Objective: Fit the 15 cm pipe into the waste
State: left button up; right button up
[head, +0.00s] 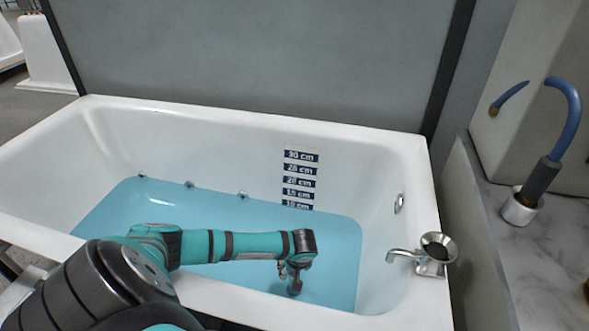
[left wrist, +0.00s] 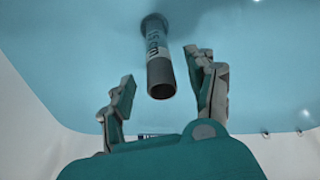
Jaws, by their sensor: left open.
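The pipe (left wrist: 159,62) is a grey tube with a pale printed band in the left wrist view; I cannot read its lettering surely. Its far end meets a round dark flange, the waste (left wrist: 154,22), in the blue bath floor; its open end faces my camera. My left gripper (left wrist: 163,72) is open, one finger on each side of the pipe's line, with gaps showing beside the pipe. In the head view my left gripper (head: 296,272) points down into the tub, low over the water; pipe and waste are hard to make out there. My right gripper is out of view.
The white bathtub (head: 250,122) holds blue water (head: 130,207). A depth scale (head: 299,180) marks its far wall. A blue hose (head: 568,110) stands on the counter; a grey panel (head: 250,55) rises behind.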

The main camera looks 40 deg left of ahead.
pick_arm(q)
jog(key=v, duration=0.7)
jog(key=shift+r, duration=0.4)
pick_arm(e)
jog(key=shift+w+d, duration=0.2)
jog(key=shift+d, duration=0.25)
pick_arm(q)
jog(key=shift+s+d, duration=0.1)
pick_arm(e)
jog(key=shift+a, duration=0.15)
